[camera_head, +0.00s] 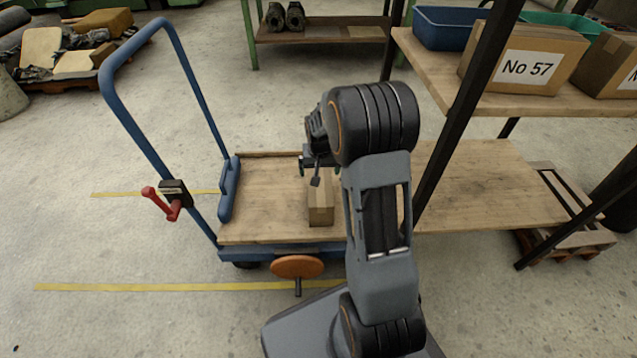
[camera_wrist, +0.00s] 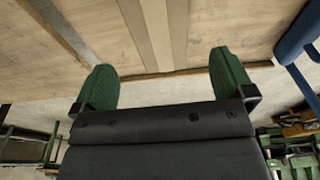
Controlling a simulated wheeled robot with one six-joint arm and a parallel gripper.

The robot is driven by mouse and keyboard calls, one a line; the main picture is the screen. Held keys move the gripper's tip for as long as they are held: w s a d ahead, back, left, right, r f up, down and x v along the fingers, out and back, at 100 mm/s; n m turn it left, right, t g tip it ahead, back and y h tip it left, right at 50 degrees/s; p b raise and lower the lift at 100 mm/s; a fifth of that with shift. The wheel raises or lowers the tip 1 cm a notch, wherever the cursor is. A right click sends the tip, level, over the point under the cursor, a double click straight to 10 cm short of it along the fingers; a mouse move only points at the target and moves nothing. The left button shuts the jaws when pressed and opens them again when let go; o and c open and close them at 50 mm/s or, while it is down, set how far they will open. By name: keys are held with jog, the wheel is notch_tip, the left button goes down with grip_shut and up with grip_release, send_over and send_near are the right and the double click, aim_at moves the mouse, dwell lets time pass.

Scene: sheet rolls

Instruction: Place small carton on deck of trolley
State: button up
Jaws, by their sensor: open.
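The small carton (camera_head: 320,208) is a brown box on the wooden deck (camera_head: 265,200) of the blue trolley, right of the deck's middle. In the wrist view the carton (camera_wrist: 157,30) shows at top centre with a paler strip along it. My gripper (camera_head: 309,173) is above the deck at the carton's far end, partly hidden by my arm. In the wrist view its green fingers (camera_wrist: 163,80) are spread wide with nothing clamped between them. The carton's far part is hidden by my gripper in the head view.
The trolley's blue handle (camera_head: 128,60) rises at left, with a red-handled clamp (camera_head: 165,203) on it. A wooden shelf rack (camera_head: 490,185) stands at right, with a carton marked No 57 (camera_head: 525,60) and a blue bin (camera_head: 447,28) above. The deck's left half is clear.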

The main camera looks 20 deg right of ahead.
jog(key=s+a+r+n, duration=0.1)
jog(key=s+a+r, duration=0.2)
jog(key=s, duration=0.4)
jog(key=s+a+r+n, duration=0.2)
jog(key=s+a+r, duration=0.2)
jog(key=s+r, duration=0.1)
jog(key=s+a+r+n+t, duration=0.1)
jog(key=s+a+r, duration=0.2)
jog(key=s, duration=0.5)
jog(key=shift+s+a+r+y, duration=0.3)
jog(key=shift+s+a+r, duration=0.1)
jog(key=shift+r, duration=0.4)
jog(key=shift+w, duration=0.1)
notch_tip(320, 180, up, 38)
jog(key=t+p, duration=0.1)
jog(key=p, duration=3.5)
jog(key=shift+s+a+n, duration=0.15)
jog(key=shift+s+n, duration=0.05)
jog(key=shift+n, duration=0.1)
jog(key=shift+c, duration=0.2)
